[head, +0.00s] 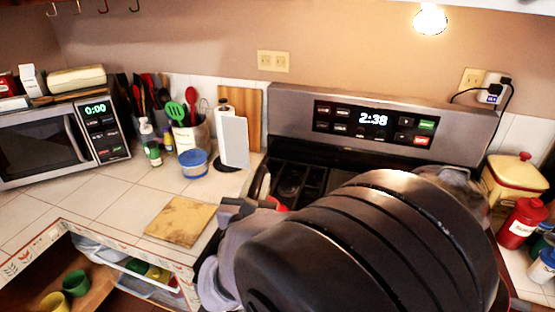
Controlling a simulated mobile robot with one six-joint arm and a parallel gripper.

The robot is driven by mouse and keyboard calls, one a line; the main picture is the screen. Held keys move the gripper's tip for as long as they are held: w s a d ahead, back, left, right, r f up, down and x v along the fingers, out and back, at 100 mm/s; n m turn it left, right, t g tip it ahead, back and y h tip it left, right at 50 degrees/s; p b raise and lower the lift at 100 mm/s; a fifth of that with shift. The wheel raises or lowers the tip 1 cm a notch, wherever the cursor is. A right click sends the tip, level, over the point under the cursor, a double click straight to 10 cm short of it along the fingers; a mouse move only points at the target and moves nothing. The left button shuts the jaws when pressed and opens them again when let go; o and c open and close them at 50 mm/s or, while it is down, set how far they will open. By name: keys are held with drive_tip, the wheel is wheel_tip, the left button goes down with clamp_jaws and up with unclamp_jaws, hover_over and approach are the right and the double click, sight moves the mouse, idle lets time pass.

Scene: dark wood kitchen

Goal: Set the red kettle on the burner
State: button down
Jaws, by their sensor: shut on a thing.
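My gripper (248,206) is partly in view at the left front of the stove, beyond my large dark arm links. It is shut on the red kettle (279,203), of which only a small red patch shows beside the fingers. The rest of the kettle is hidden behind my arm, so I cannot tell whether it touches the stovetop. The black stove (312,150) has dark grates (293,184) showing at its back left. The other burners are hidden by my arm.
A wooden board (180,221) lies on the tiled counter left of the stove. A blue-lidded tub (195,164), a paper towel stand (234,143) and a utensil crock (190,136) stand behind it. A yellow canister (515,181) and a red jar (522,222) stand at right.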

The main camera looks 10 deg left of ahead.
drive_tip(key=shift+r, duration=0.1)
drive_tip(key=c, duration=1.2)
unclamp_jaws()
drive_tip(key=shift+c, duration=0.2)
